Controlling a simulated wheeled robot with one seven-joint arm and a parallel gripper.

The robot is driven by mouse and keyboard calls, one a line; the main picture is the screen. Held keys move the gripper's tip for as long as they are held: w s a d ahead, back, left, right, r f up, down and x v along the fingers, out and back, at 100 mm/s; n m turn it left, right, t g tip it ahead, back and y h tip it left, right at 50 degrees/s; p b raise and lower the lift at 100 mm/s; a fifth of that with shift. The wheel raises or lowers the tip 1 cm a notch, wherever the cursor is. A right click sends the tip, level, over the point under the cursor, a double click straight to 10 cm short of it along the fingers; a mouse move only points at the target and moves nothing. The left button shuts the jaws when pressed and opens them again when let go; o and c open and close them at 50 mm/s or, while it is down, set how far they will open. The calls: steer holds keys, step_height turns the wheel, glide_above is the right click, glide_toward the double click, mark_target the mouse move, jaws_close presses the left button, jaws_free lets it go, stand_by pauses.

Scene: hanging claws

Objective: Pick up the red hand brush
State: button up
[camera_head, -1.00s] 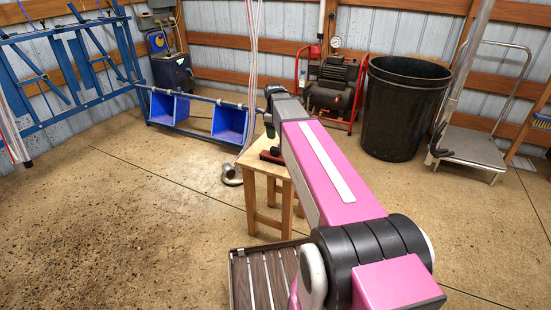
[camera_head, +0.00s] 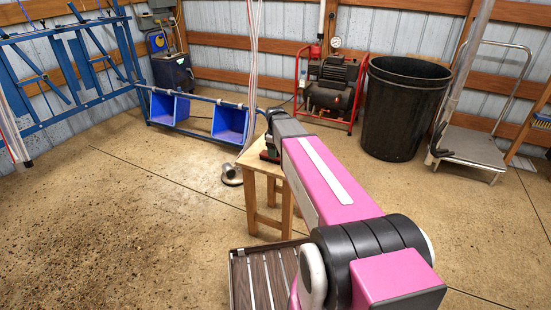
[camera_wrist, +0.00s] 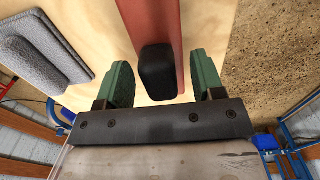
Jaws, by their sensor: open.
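The red hand brush (camera_wrist: 153,20) lies on a light wooden table top (camera_wrist: 100,18) in the wrist view. Its long red body runs to the top edge, and a black rounded end (camera_wrist: 157,72) points toward my gripper. My gripper (camera_wrist: 161,66) is open, with one green finger on each side of the black end. Gaps show on both sides, so the fingers do not appear to touch it. In the head view my gripper (camera_head: 267,150) is at the small wooden table (camera_head: 250,164), and my arm mostly hides the brush.
A grey flat tool (camera_wrist: 45,52) with a raised grip lies left of the brush in the wrist view. Behind are blue bins (camera_head: 229,121), a compressor (camera_head: 331,85) and a black barrel (camera_head: 403,105). Left floor is open.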

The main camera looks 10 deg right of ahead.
steer(key=c, duration=1.1)
steer(key=shift+r, duration=0.8)
step_height(320, 180, up, 3)
steer(key=shift+f, duration=0.15)
steer(key=s+a+r, duration=0.6)
steer(key=s+a, duration=0.1)
steer(key=a, duration=0.2)
steer(key=shift+s+r, duration=0.15)
steer(key=shift+r, duration=0.2)
